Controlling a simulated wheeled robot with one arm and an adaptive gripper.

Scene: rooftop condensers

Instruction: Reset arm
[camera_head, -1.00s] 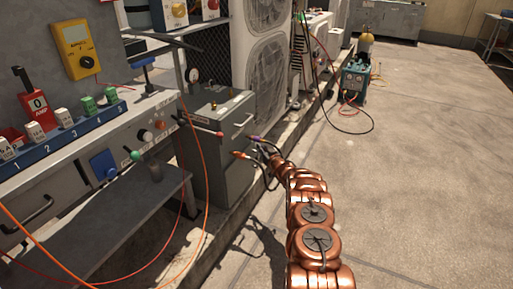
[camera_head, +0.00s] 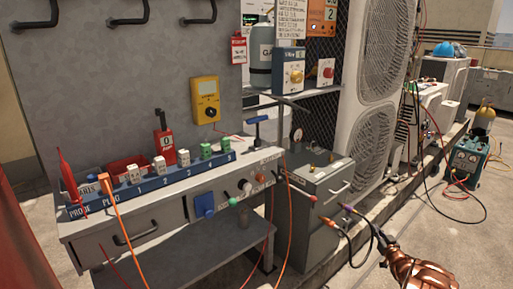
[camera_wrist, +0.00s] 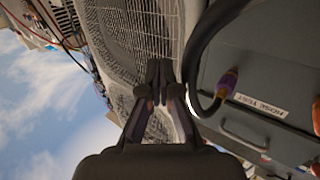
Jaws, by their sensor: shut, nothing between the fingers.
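My gripper (camera_wrist: 158,70) shows in the wrist view with its two dark fingers drawn together and nothing between them. In the head view my copper-coloured arm (camera_head: 420,275) enters at the lower right, its end in front of the grey cabinet (camera_head: 318,207). A black cable with a purple tip (camera_head: 346,208) and one with an orange tip (camera_head: 327,222) stand out near the arm's end.
A workbench with a blue numbered rack (camera_head: 150,187) and a yellow meter (camera_head: 205,100) stands at left. Orange leads (camera_head: 288,230) hang across its front. A tall condenser (camera_head: 372,100) stands behind the cabinet. A teal machine (camera_head: 468,160) sits at far right.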

